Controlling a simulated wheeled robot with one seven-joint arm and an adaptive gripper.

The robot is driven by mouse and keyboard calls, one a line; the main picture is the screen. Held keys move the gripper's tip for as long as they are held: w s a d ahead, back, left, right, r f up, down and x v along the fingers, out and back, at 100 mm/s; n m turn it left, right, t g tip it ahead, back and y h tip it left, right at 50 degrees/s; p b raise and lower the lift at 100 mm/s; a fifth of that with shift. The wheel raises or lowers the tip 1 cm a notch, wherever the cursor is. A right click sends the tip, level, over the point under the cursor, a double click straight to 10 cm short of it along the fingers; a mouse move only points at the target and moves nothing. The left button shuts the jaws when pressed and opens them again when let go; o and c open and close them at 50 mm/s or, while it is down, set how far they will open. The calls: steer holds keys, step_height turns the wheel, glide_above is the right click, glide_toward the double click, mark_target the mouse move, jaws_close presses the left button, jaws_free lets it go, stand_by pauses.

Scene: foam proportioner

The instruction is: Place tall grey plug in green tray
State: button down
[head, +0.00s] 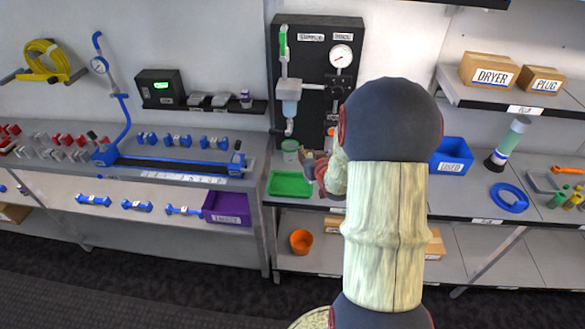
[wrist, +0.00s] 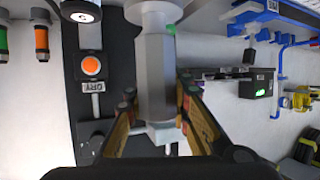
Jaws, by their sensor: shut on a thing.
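My gripper (wrist: 160,118) is shut on a tall grey piece that looks like the grey plug (wrist: 154,75). The piece has a long faceted body and a wider round end at the top of the wrist view. In the head view my gripper (head: 309,162) is in front of the black panel, just above and beside the right end of the green tray (head: 290,184). The tray lies on the bench's front part, and its visible floor looks empty. The plug is too small and partly hidden to make out clearly in the head view.
A blue bin (head: 452,157) stands to the right, beyond my arm. The blue test stand (head: 170,162) is on the left bench.

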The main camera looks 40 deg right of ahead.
steer(key=w+d+f+b, duration=0.1)
steer(key=w+f+b, duration=0.1)
steer(key=w+f, duration=0.5)
steer(key=shift+d+f+b, duration=0.25)
steer(key=shift+f+b, duration=0.15)
steer(key=shift+f, duration=1.05)
steer(key=shift+f, duration=0.2)
steer(key=c, duration=1.6)
jaws_free()
steer(key=shift+c, duration=0.2)
steer(key=shift+o, duration=0.3)
steer(key=shift+r, duration=0.1)
